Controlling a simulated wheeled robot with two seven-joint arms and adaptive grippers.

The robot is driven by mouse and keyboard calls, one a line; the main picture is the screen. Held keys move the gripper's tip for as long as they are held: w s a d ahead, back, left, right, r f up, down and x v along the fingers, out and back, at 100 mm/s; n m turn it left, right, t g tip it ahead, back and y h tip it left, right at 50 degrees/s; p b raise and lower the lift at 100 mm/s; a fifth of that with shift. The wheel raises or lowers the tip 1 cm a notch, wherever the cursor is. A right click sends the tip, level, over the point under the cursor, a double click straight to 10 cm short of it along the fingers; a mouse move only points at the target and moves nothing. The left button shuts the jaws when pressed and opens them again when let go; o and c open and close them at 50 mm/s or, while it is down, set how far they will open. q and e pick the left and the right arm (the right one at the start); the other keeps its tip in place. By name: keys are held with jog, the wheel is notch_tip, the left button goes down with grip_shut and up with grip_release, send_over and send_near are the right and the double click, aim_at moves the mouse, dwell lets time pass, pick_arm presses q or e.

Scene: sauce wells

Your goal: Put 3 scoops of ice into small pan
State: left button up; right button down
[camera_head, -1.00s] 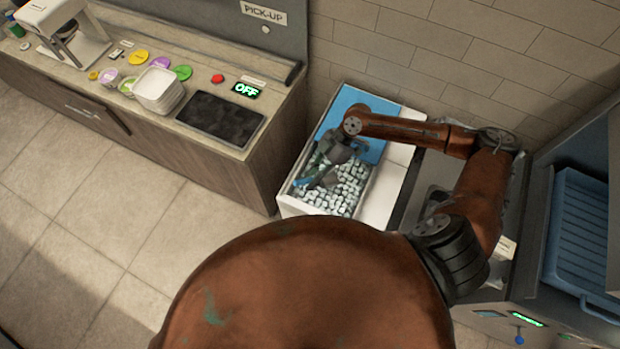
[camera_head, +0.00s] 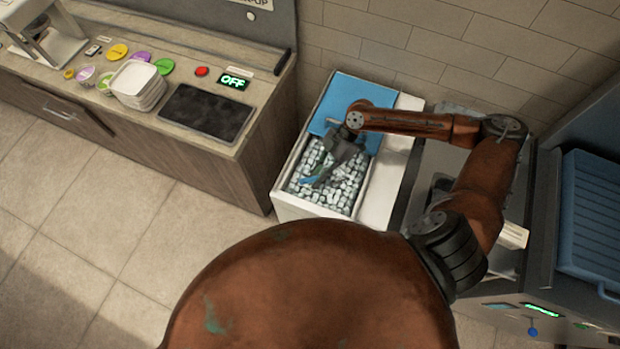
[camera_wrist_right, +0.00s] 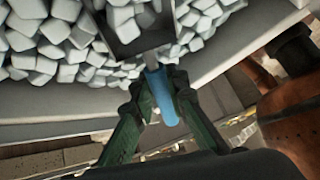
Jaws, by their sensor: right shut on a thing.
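My right gripper (camera_head: 328,170) reaches into the open ice bin (camera_head: 382,196) from above. In the right wrist view the gripper (camera_wrist_right: 155,98) is shut on the blue handle (camera_wrist_right: 161,94) of a scoop. The scoop's grey metal head (camera_wrist_right: 140,32) is down at the ice cubes (camera_wrist_right: 50,45), with cubes on both sides. How much ice it holds cannot be told. In the head view the blue handle (camera_head: 309,181) shows over the pale cubes (camera_head: 342,190). My left gripper is out of view. I cannot make out a small pan with certainty.
A blue lid (camera_head: 345,98) covers the bin's far part. The counter (camera_head: 255,112) at left carries a dark panel (camera_head: 207,112), stacked white trays (camera_head: 138,84) and coloured discs. A blue ribbed container (camera_head: 592,215) stands at right. Open floor lies at left.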

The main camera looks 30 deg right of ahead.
aim_at(300, 180)
jog(key=shift+d+f+h, duration=0.1)
jog(key=shift+d+h, duration=0.15)
jog(key=shift+h, duration=0.15)
jog(key=r+p, duration=0.1)
jog(key=a+r+p, duration=0.1)
jog(key=p, duration=0.1)
jog(key=shift+a+r, duration=0.1)
jog(key=shift+r, duration=0.2)
jog(key=shift+h, duration=0.9)
jog(key=a+r+p, duration=0.1)
jog(key=r+p, duration=0.1)
jog(key=a+r+p, duration=0.1)
jog(key=r+p, duration=0.1)
jog(key=p, duration=0.1)
jog(key=shift+a, duration=0.2)
jog(key=a+r+h+p, duration=0.1)
jog(key=a+r+p, duration=0.1)
jog(key=p, duration=0.1)
jog(key=shift+a+p, duration=0.2)
jog(key=shift+p, duration=0.2)
